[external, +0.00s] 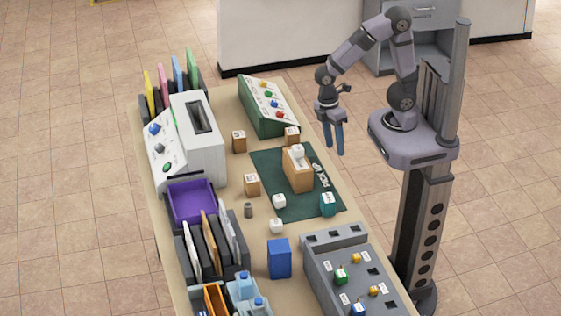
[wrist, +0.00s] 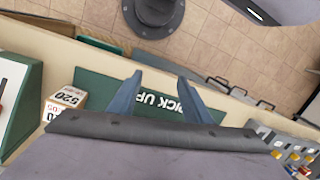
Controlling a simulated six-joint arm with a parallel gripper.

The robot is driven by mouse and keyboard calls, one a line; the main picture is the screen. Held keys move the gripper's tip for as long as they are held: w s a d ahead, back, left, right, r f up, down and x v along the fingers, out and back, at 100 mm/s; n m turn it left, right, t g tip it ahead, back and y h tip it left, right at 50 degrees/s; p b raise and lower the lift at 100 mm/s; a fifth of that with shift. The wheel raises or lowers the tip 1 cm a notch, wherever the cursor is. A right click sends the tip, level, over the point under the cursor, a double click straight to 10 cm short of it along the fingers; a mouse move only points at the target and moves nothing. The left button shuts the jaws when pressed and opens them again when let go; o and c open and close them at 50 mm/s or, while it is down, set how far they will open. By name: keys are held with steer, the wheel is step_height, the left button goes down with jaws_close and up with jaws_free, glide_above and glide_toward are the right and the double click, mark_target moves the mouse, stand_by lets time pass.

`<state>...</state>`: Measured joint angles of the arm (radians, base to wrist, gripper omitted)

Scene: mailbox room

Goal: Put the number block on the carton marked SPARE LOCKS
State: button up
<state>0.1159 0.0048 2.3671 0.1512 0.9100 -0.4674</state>
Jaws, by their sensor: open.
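My gripper (external: 334,152) is open and empty. It hangs with its blue fingers pointing down, beyond the right edge of the green PICK UP mat (external: 266,167). In the wrist view, my gripper (wrist: 160,77) shows nothing between its fingers. Small white blocks lie near the mat's lower left, one on it (external: 279,201) and one off it (external: 276,226). A larger brown carton (external: 299,177) on the mat carries a white block (external: 297,151). A small carton with a white top marked 520 (wrist: 68,97) is left in the wrist view. I cannot read SPARE LOCKS anywhere.
More small cartons (external: 239,143) (external: 251,186) stand around the mat, with a teal block (external: 328,205) at its lower right. A green console (external: 268,110) stands behind, a purple tray (external: 191,203) left, a blue box (external: 279,259) and grey panel (external: 345,265) in front.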

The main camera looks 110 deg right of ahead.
steer(key=s+m, duration=0.1)
steer(key=s+f+m+t+h, duration=0.1)
steer(key=shift+d+f+m, duration=0.1)
steer(key=shift+f+m, duration=0.1)
steer(key=shift+m, duration=0.2)
steer(key=shift+r+p, duration=0.5)
steer(key=shift+p, duration=0.05)
